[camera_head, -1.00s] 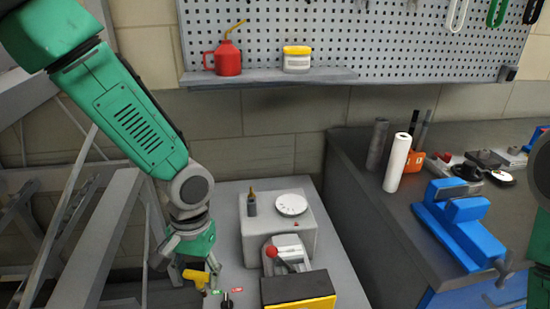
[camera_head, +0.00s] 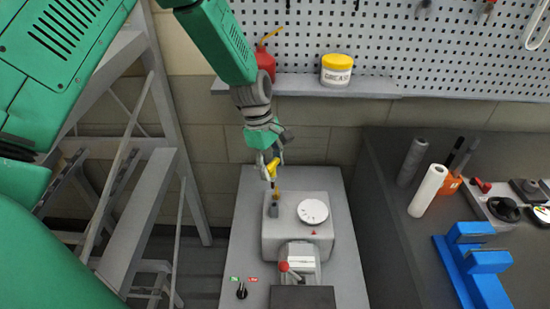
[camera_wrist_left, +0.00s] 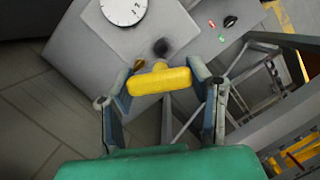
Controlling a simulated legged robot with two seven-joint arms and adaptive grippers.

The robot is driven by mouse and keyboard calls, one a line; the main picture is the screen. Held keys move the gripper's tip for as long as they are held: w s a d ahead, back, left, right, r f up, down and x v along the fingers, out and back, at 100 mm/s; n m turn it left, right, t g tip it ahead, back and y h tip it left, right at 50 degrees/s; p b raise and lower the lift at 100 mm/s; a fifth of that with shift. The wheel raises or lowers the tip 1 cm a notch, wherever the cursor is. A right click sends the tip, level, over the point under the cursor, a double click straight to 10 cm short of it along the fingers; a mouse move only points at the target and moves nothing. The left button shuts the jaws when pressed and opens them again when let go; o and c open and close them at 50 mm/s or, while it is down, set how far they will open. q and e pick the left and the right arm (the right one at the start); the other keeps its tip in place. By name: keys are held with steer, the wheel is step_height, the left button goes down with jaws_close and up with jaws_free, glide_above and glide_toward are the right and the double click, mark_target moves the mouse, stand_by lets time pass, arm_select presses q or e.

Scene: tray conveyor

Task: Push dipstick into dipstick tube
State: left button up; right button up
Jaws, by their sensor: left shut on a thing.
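My left gripper (camera_head: 270,162) is shut on the dipstick, gripping its yellow T-shaped handle (camera_head: 273,169). It holds the handle above the dark dipstick tube (camera_head: 273,210) at the left of the grey housing's top. A small brass-coloured piece (camera_head: 277,197) shows at the tube. In the left wrist view the yellow handle (camera_wrist_left: 160,81) lies crosswise between the two fingers, with the dark tube (camera_wrist_left: 161,47) just beyond it. The stem is mostly hidden, so I cannot tell whether its tip is in the tube. My right gripper is out of view.
The grey housing (camera_head: 268,240) carries a white dial (camera_head: 312,211) beside the tube. A red-knobbed lever (camera_head: 284,266) and a black knob (camera_head: 241,291) are nearer. Behind is a shelf (camera_head: 300,88) with a red oil can and a grease tub. A blue vise (camera_head: 475,260) stands right.

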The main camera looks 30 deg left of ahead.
mark_target(273, 182)
arm_select(q)
steer(key=shift+w+d, duration=0.1)
steer(key=shift+d, duration=0.3)
steer(key=shift+r+p, duration=0.15)
steer(key=shift+p, duration=0.15)
steer(key=f, duration=0.1)
steer(key=f+b, duration=0.1)
steer(key=f, duration=0.1)
steer(key=shift+a+f+b, duration=0.3)
steer(key=shift+f, duration=0.1)
steer(key=shift+b+x, duration=0.4)
steer(key=shift+x, duration=0.35)
steer(key=shift+f, duration=0.4)
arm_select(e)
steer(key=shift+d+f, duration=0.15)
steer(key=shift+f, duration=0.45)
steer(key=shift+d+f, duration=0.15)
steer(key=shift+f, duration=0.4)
arm_select(q)
steer(key=shift+a, duration=0.1)
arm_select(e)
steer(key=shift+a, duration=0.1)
arm_select(q)
steer(key=shift+p, duration=0.7)
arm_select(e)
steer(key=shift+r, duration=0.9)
